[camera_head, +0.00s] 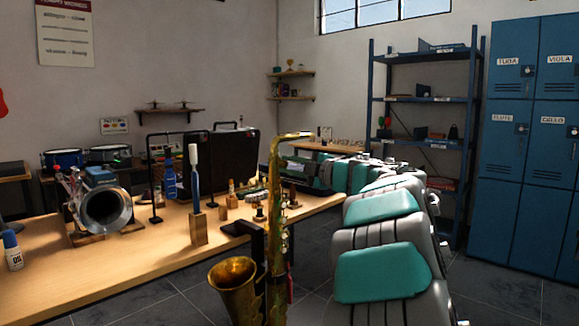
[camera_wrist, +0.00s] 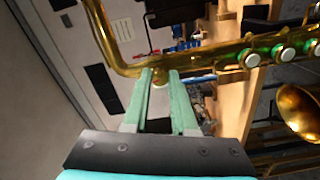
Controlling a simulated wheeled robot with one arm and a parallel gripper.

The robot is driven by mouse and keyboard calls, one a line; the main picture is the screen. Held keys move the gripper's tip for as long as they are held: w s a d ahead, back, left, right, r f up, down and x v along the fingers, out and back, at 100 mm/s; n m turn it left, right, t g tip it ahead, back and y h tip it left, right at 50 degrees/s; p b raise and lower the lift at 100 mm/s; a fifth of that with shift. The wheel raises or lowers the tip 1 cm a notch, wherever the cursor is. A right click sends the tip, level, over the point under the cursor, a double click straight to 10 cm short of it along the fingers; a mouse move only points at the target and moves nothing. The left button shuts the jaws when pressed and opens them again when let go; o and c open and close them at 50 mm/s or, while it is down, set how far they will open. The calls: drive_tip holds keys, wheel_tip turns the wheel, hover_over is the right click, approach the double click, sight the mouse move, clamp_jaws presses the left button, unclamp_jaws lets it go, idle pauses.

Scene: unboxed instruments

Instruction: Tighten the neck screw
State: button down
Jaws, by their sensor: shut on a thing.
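A brass saxophone (camera_head: 275,200) stands upright at the front edge of the workbench, its bell (camera_head: 235,285) low and its curved neck (camera_head: 296,135) at the top. In the wrist view the saxophone body (camera_wrist: 222,60) runs across the top, with green and white keys and the bell (camera_wrist: 300,110) at right. My gripper (camera_wrist: 161,74) has its two pale green fingers close together at the brass tube by the neck joint. It is shut on the small neck screw (camera_wrist: 158,81), which is mostly hidden between the fingertips. In the head view the fingertips are hard to make out behind the saxophone.
The wooden workbench (camera_head: 110,285) holds a silver horn (camera_head: 105,208), a brush in a wooden block (camera_head: 198,228), an oil bottle (camera_head: 13,250) and a black case (camera_head: 232,150). Blue lockers (camera_head: 525,200) and a shelf rack (camera_head: 465,150) stand at right.

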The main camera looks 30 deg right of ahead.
drive_tip(key=c, duration=0.7)
unclamp_jaws()
drive_tip(key=shift+b+v, duration=0.4)
drive_tip(key=shift+v, duration=3.55)
